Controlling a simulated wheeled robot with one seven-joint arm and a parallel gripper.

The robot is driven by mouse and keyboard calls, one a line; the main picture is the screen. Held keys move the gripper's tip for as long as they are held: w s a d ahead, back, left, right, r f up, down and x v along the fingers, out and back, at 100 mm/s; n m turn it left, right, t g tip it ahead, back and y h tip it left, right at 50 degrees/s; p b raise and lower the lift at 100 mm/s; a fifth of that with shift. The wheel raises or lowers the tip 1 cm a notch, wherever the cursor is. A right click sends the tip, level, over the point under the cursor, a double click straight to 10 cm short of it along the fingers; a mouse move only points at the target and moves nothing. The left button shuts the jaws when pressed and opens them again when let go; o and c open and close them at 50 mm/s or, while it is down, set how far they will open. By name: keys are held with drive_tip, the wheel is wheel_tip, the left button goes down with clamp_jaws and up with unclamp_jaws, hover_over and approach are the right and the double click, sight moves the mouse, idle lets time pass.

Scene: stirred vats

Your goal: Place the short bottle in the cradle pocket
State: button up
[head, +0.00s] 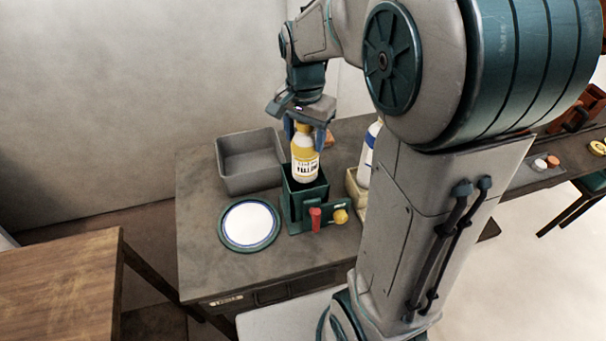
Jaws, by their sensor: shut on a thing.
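A yellow bottle (304,158) with a white label stands upright in my gripper (307,128), whose fingers are shut around its top. The bottle's lower end is at the open top of a dark green box (296,207) with a red and a yellow knob on its front. I cannot tell whether the base rests inside or hangs just over it. A beige holder (354,190) stands to the right, with a white and blue bottle (370,158) at it. My arm partly hides both, so I cannot tell whether the holder has a free pocket.
A grey open bin (250,182) stands behind and left of the green box. A round white plate with a blue-green rim (249,224) lies in front of the bin. A wooden table (60,285) is at the lower left. Small items lie on a far right surface.

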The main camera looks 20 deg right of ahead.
sight(304, 171)
wheel_tip(304, 171, down, 12)
drive_tip(key=shift+r, duration=0.1)
idle(0.5)
drive_tip(key=shift+f+b, duration=0.25)
drive_tip(key=shift+b, duration=0.1)
drive_tip(key=o, duration=1.3)
drive_tip(key=shift+r, duration=0.1)
